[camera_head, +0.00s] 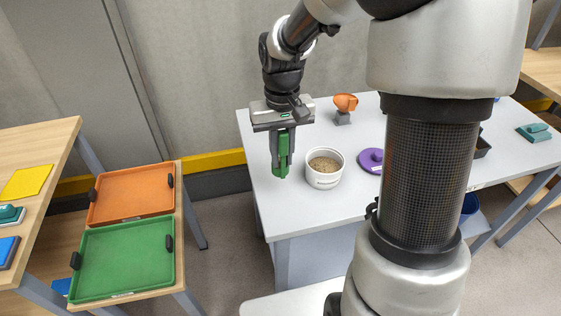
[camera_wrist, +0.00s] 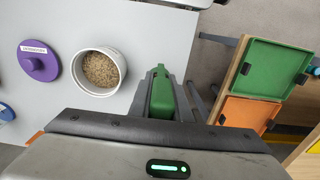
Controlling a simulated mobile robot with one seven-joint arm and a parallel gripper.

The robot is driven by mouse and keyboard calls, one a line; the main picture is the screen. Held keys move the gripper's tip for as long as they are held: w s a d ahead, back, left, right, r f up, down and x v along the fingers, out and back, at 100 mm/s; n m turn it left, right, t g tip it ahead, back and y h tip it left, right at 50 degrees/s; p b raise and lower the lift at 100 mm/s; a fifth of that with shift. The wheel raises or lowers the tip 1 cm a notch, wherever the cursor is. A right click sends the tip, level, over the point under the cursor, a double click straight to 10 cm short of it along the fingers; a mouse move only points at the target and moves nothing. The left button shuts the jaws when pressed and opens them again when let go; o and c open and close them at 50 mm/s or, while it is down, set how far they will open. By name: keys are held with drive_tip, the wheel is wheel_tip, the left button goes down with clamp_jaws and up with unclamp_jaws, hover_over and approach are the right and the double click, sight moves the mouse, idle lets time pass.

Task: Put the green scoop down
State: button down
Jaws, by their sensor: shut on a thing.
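The green scoop (camera_head: 280,169) is held upright in my gripper (camera_head: 282,146) near the left end of the grey table (camera_head: 330,215). In the wrist view the scoop (camera_wrist: 162,96) sits between the fingers of my gripper (camera_wrist: 163,82). The gripper is shut on it. The scoop is just left of a white pot (camera_head: 325,180) with brown granules in it; they look apart in the wrist view. I cannot tell whether the scoop's lower end touches the table.
A purple lid (camera_wrist: 38,60) lies beyond the pot. An orange scoop-like thing (camera_head: 345,102) stands on a grey block at the back. Left of the table, a green tray (camera_head: 126,258) and an orange tray (camera_head: 131,192) rest on a wooden stand. The table's front left is clear.

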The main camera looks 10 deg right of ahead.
sight(282, 176)
drive_tip(key=shift+f+b, duration=0.45)
drive_tip(key=shift+f, duration=3.15)
drive_tip(key=shift+f, duration=0.2)
drive_tip(key=c, duration=1.7)
unclamp_jaws()
drive_tip(key=shift+o, duration=0.2)
